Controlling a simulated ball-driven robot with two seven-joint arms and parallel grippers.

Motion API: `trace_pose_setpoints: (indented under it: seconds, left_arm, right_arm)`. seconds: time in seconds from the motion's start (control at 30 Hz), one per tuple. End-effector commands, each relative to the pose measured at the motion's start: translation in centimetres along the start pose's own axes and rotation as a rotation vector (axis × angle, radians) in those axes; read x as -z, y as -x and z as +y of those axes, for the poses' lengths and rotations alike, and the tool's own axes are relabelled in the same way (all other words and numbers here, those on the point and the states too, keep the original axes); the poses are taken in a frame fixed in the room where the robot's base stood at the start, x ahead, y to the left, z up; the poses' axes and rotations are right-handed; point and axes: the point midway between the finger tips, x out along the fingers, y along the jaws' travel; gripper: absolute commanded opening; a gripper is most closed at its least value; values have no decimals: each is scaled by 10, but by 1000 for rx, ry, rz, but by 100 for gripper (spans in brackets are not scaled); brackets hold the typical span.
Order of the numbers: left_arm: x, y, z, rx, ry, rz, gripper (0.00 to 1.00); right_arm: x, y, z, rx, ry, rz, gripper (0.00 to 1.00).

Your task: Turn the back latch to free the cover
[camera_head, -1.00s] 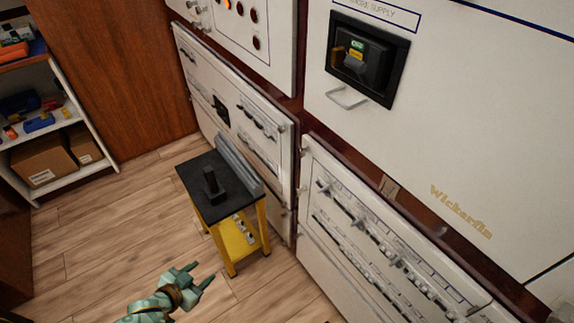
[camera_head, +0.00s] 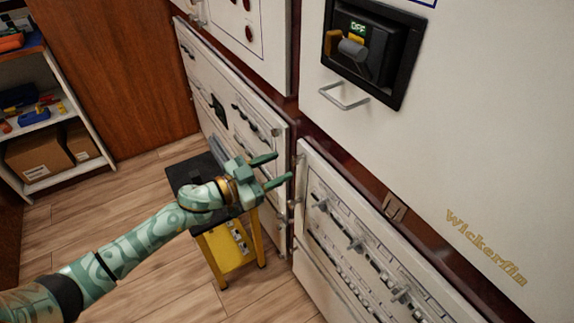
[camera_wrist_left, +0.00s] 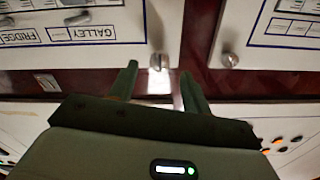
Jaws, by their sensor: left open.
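My left gripper (camera_head: 282,167) is open and empty, raised beside the white breaker cover (camera_head: 330,172). In the left wrist view, the fingers (camera_wrist_left: 158,70) point toward a small metal latch knob (camera_wrist_left: 157,62), which shows between the fingertips at a panel edge. I cannot tell whether they touch it. A second knob (camera_wrist_left: 229,60) sits to the right on the neighbouring panel. In the head view, small latches (camera_head: 300,158) show on the cover's left edge. Which one is the back latch is unclear. My right gripper is out of view.
A black-topped yellow step stool (camera_head: 245,252) stands below my left arm, partly hidden by it. A large breaker switch (camera_head: 358,48) with a display reading OFF is on the upper panel, above a metal handle (camera_head: 344,99). A shelf with boxes (camera_head: 40,157) stands far left.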

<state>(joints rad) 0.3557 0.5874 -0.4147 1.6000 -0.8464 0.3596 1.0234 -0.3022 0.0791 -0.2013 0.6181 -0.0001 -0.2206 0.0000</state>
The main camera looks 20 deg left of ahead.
Motion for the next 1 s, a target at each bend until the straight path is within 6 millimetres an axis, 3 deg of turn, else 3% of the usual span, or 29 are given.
trace_pose_setpoints:
  seconds: [0.2, 0.53, 0.57, 0.7, 1.0]
  left_arm:
    - [-1, -28, 0, 0, 0, 0, 48]
    - [0, -33, 0, 1, 0, -1, 48]
    - [0, -33, 0, 1, 0, -1, 46]
    - [0, -33, 0, 1, 0, 0, 7]
    - [0, -33, 0, 1, -16, 0, 4]
  right_arm:
    - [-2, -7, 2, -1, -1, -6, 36]
    - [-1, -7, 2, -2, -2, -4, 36]
    - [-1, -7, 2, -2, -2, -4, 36]
    - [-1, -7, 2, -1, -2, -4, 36]
    - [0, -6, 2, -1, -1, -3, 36]
